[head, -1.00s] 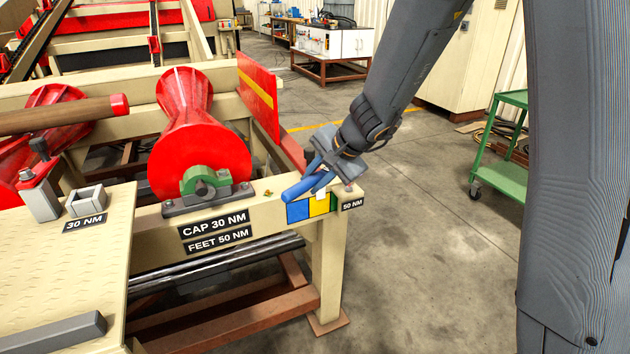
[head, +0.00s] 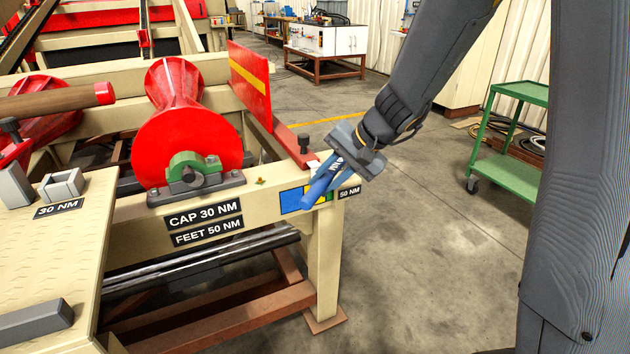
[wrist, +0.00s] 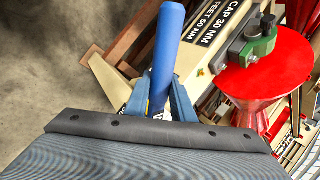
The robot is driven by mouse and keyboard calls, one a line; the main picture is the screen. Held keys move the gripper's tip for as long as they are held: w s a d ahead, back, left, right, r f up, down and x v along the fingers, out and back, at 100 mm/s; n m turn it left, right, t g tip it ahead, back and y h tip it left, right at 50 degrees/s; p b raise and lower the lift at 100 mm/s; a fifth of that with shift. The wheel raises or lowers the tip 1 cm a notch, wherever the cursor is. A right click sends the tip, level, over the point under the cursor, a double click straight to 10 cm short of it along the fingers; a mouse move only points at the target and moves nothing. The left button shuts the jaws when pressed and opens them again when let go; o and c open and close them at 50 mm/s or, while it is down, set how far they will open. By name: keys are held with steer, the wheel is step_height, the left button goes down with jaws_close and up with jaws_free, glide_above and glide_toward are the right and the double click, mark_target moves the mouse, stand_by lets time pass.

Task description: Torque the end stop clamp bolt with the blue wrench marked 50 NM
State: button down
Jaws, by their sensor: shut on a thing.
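My gripper (head: 337,172) is shut on the blue wrench (head: 318,188), beside the right end of the cream frame rail. The wrench slants down to the left, in front of the rail end; part of a dark label shows near the jaws. In the wrist view the blue handle (wrist: 167,45) stands up between the fingers (wrist: 160,100). The end stop (head: 250,85) is a red plate with a yellow stripe. A dark-headed bolt (head: 304,143) stands upright on its red foot, just left of my gripper and apart from it. The wrench's far end is hidden.
A red roller (head: 185,140) with a green bearing cap (head: 193,165) sits on the rail (head: 150,212), left of the wrench. A 50 NM label (head: 349,192) is on the rail end. A green cart (head: 508,165) stands right. The floor between is clear.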

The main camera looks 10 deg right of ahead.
steer(key=s+d+f+n+g+y, duration=0.1)
steer(key=s+d+n+g, duration=0.1)
steer(key=d+n, duration=0.3)
steer(key=shift+s+d+n+g, duration=0.4)
steer(key=shift+d+g, duration=0.3)
steer(key=shift+d, duration=0.45)
steer(key=shift+w+f+b, duration=0.1)
steer(key=shift+f+b, duration=0.7)
steer(key=shift+f, duration=0.1)
steer(key=shift+w+a+m+t+h+b, duration=0.2)
steer(key=shift+w+a+m+t, duration=0.35)
steer(key=shift+a+m, duration=0.65)
steer(key=shift+w+a+m+t+h+b, duration=0.35)
steer(key=shift+a+m+t, duration=0.4)
steer(key=shift+a, duration=0.7)
steer(key=shift+w+a+m+t+h+b, duration=0.1)
steer(key=shift+w+a+m+t, duration=0.4)
steer(key=shift+a+m, duration=0.75)
steer(key=shift+w+a+m+t+h, duration=0.45)
steer(key=shift+w+a+m+t, duration=0.15)
steer(key=shift+w+a+m, duration=0.7)
